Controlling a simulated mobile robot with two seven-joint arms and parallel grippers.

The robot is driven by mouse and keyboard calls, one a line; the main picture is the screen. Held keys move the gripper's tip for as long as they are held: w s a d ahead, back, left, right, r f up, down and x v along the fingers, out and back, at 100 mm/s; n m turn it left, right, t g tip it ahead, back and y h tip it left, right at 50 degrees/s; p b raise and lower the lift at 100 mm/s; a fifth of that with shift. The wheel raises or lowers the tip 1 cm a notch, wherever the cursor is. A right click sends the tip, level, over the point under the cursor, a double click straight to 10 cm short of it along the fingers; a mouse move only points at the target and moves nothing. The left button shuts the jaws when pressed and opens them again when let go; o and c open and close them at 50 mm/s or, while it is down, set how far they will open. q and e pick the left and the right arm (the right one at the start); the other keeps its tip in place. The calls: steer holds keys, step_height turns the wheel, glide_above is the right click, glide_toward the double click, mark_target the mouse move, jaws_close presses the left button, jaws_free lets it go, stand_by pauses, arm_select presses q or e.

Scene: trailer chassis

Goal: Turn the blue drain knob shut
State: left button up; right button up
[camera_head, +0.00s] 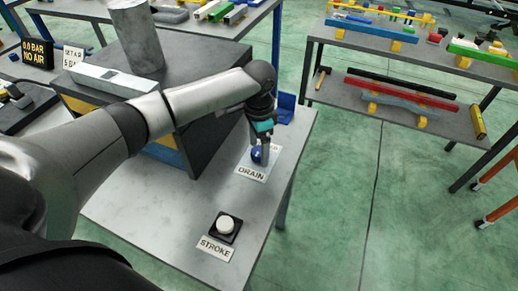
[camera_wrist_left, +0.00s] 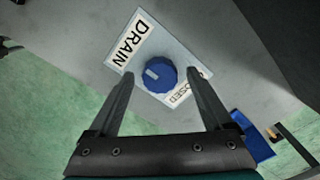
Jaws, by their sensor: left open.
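The blue drain knob (camera_head: 256,155) sits on a pale plate lettered DRAIN (camera_head: 252,172) near the right edge of the grey bench top. In the left wrist view the knob (camera_wrist_left: 160,76) shows a white mark on its left part, toward the word DRAIN. A partly covered label reading CLOSED (camera_wrist_left: 181,96) lies at its lower right. My left gripper (camera_head: 263,150) is at the knob, pointing down. In the wrist view its open fingers (camera_wrist_left: 161,73) stand on either side of the knob, with gaps that look clear. My right gripper is not in view.
A white STROKE button (camera_head: 226,226) stands on the bench in front of the knob. A dark box-shaped unit (camera_head: 200,125) is to the left. A display (camera_head: 36,56) reads 0.0 BAR NO AIR. A blue bracket (camera_head: 285,108) stands behind the knob.

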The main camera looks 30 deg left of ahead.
arm_select(q)
steer(key=shift+f, duration=0.2)
steer(key=shift+r, duration=0.1)
jaws_close()
stand_by(0.5)
